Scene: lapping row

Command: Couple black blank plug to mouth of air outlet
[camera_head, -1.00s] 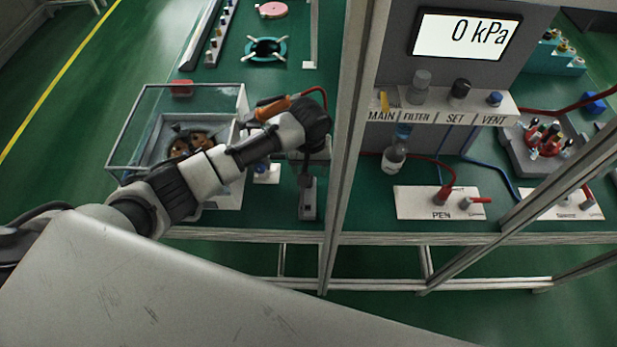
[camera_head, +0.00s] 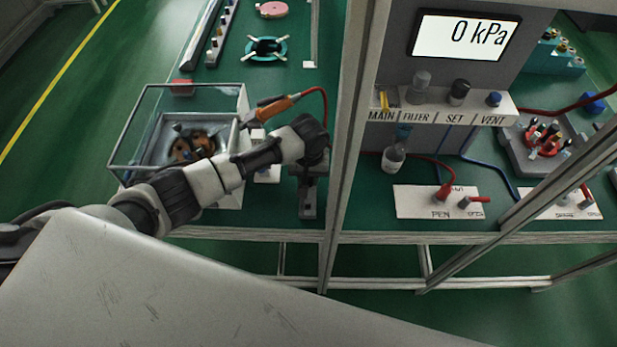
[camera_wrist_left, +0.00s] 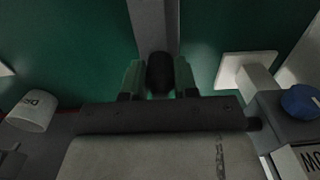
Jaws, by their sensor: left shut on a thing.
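My left gripper (camera_wrist_left: 159,80) is shut on the black blank plug (camera_wrist_left: 159,72), a dark round piece between its two greenish fingertips. In the head view my left gripper (camera_head: 309,168) hangs below the wrist, left of the frame upright, and the plug is hidden there. A grey bar (camera_wrist_left: 154,25) runs away beyond the plug in the wrist view. I cannot tell whether the plug touches it. I cannot make out the mouth of the air outlet with certainty. My right gripper is not in view.
A frame upright (camera_head: 350,150) stands close right of my left wrist. A clear-walled box (camera_head: 125,130) and an orange-handled tool (camera_head: 272,109) are near my forearm. A blue knob (camera_wrist_left: 300,101) and a white labelled cylinder (camera_wrist_left: 33,110) flank my gripper. The display reads 0 kPa.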

